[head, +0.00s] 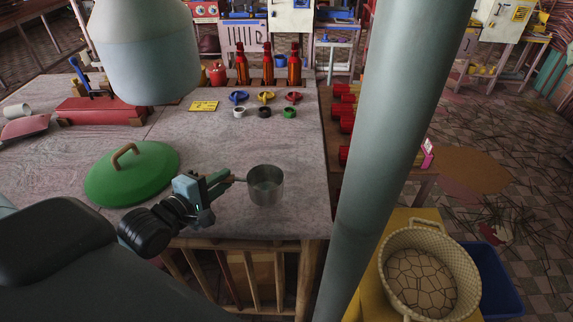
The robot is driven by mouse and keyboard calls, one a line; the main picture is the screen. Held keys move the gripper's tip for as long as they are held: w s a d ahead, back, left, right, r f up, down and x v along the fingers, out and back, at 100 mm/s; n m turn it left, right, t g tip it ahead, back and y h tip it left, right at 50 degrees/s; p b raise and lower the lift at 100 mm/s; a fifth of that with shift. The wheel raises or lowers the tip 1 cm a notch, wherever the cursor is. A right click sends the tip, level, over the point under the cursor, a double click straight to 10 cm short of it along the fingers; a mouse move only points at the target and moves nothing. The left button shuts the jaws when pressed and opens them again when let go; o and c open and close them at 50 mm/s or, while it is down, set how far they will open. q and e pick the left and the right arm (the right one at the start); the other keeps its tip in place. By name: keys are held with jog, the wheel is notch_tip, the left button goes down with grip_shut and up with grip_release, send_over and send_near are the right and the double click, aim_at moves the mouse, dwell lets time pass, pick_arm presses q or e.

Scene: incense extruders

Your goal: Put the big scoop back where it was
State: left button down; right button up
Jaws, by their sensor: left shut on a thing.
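The big scoop (265,186) is a grey metal cup with a short handle pointing left. It is near the front right part of the grey table (230,140). My left gripper (226,181) is shut on the scoop's handle, just left of the cup. The cup looks upright, with its open top showing. I cannot tell whether its bottom touches the table. A green round lid (131,175) with a tan handle lies left of the gripper. My right gripper is not in view.
A red tool base (100,110) is at the left. A woven basket (430,270) stands at lower right. The tabletop behind the scoop is clear.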

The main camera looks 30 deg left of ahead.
pick_arm(q)
jog(key=shift+a+r, duration=0.1)
jog(key=shift+a, duration=0.65)
jog(key=shift+a+r, duration=0.15)
jog(key=a+x, duration=0.1)
jog(key=x, duration=0.3)
jog(key=a+x, duration=0.1)
jog(key=x, duration=0.4)
jog(key=a+r+x, duration=0.1)
jog(key=x, duration=0.4)
jog(key=shift+w+r+b, duration=0.1)
jog(key=shift+w+b, duration=0.3)
jog(key=shift+w, duration=0.05)
jog(key=shift+w+a, duration=0.1)
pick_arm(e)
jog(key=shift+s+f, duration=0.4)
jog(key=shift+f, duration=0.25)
pick_arm(q)
jog(key=shift+w, duration=0.15)
jog(key=shift+w, duration=0.35)
notch_tip(320, 180, down, 4)
jog(key=shift+s+r, duration=0.1)
jog(key=shift+r, duration=0.1)
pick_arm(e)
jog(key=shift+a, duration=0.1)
pick_arm(q)
jog(key=shift+f, duration=0.25)
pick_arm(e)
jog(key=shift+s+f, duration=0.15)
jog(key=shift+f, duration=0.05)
